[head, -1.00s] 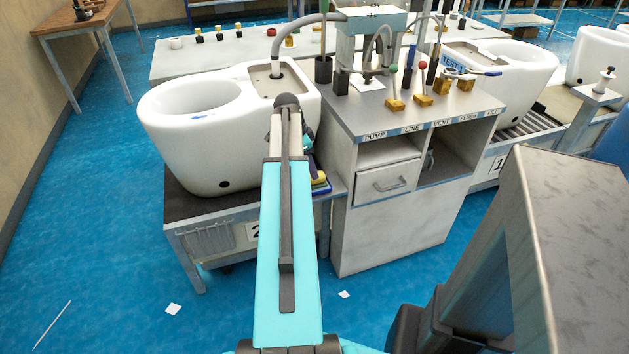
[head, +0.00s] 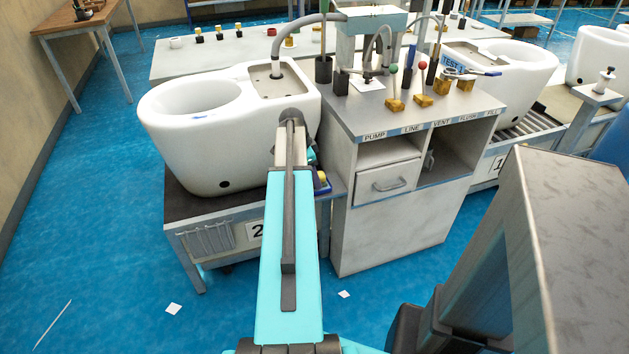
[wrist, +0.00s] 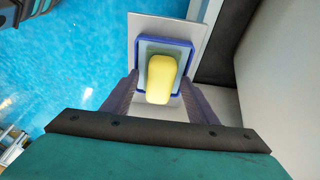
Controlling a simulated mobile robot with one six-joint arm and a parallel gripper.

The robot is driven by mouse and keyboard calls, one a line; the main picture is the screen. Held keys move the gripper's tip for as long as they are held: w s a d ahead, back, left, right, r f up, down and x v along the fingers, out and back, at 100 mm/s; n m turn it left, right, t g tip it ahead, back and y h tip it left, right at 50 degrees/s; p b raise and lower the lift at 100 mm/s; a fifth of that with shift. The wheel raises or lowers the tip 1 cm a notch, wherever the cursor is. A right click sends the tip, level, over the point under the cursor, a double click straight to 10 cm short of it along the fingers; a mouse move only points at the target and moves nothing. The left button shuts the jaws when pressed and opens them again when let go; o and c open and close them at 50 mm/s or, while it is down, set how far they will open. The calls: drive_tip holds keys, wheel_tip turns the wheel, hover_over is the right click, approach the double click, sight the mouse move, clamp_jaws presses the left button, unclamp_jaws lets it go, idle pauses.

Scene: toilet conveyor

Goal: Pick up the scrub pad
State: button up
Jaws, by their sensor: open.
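The scrub pad appears to be the yellow rounded block (wrist: 160,79) in the middle of the wrist view. It lies on a blue-rimmed tray (wrist: 179,43). My gripper (wrist: 161,88) is open, with one finger on each side of the yellow block. I cannot tell whether the fingers touch it. In the head view my arm hides most of the pad and the gripper's fingers; a corner of the blue tray (head: 324,188) shows right of the arm, on the bench beside the large white toilet.
The white toilet bowl (head: 215,165) stands close left of my arm on the bench (head: 205,215). A grey cabinet (head: 395,225) with a drawer and levers on top stands close on the right. Blue floor (head: 110,260) lies open at the left.

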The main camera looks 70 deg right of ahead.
drive_tip(key=c, duration=0.8)
drive_tip(key=shift+c, duration=0.2)
drive_tip(key=shift+r, duration=0.1)
drive_tip(key=shift+r, duration=0.45)
wheel_tip(320, 180, up, 3)
drive_tip(key=shift+f, duration=0.15)
drive_tip(key=w+a+r+b, duration=0.1)
drive_tip(key=w+a, duration=0.9)
drive_tip(key=w, duration=0.2)
drive_tip(key=shift+w, duration=0.25)
drive_tip(key=shift+a+r, duration=0.1)
